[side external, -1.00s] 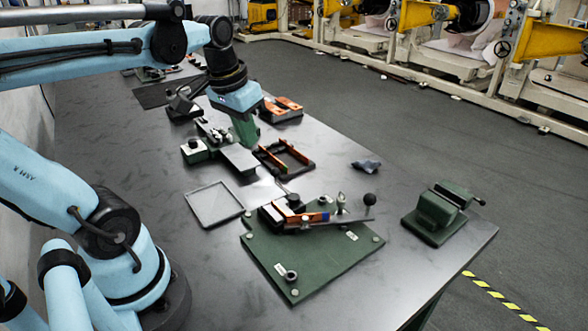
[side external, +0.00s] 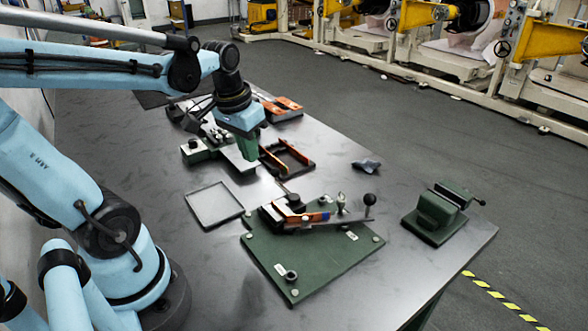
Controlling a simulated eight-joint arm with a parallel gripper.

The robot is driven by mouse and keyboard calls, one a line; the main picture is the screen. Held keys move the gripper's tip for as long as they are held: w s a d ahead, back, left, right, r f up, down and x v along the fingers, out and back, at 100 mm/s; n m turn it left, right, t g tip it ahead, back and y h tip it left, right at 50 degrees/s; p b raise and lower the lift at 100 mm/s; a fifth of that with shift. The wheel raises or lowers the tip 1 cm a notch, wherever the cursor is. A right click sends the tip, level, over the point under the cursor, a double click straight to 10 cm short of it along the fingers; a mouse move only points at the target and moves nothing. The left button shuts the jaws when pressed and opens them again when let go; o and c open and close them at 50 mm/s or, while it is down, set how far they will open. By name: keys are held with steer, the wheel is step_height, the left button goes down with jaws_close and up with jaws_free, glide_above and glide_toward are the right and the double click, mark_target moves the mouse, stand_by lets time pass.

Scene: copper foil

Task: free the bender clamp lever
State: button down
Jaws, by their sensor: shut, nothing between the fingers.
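The bender (side external: 298,214) sits on a green base plate (side external: 300,262) toward the front of the table. It has a black and orange body and a metal lever (side external: 350,213) ending in a black ball knob (side external: 370,198). Small upright fittings stand beside the lever; which of them is the clamp lever I cannot tell. My gripper (side external: 250,153) is shut and empty. It points down over the table, behind and to the left of the bender, beside a grey flat plate and clear of the bender. Its fingertips are small and partly unclear.
An empty grey tray (side external: 215,222) lies left of the bender. A dark frame with orange bars (side external: 287,160) is near my gripper. A green vise (side external: 436,214) stands at the right table edge. A grey cloth (side external: 366,166) lies at the back right edge.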

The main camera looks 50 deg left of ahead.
mark_target(276, 169)
steer(key=w+a+f, duration=0.1)
steer(key=w+f, duration=0.3)
steer(key=f, duration=0.2)
steer(key=shift+w+a+f, duration=0.15)
steer(key=shift+w, duration=0.15)
steer(key=shift+w+a+m, duration=0.2)
steer(key=shift+w+m, duration=0.4)
steer(key=shift+m, duration=0.4)
stand_by(0.4)
steer(key=shift+w+m+h, duration=0.3)
steer(key=shift+w+m, duration=0.15)
steer(key=shift+m, duration=0.25)
steer(key=w+m, duration=0.1)
steer(key=m, duration=0.1)
steer(key=w+d+m+h, duration=0.1)
steer(key=w+m, duration=0.1)
steer(key=m, duration=0.1)
steer(key=w+m, duration=0.2)
steer(key=shift+d+m+g+h, duration=0.25)
steer(key=shift+m+g+h, duration=0.05)
steer(key=shift+w, duration=0.1)
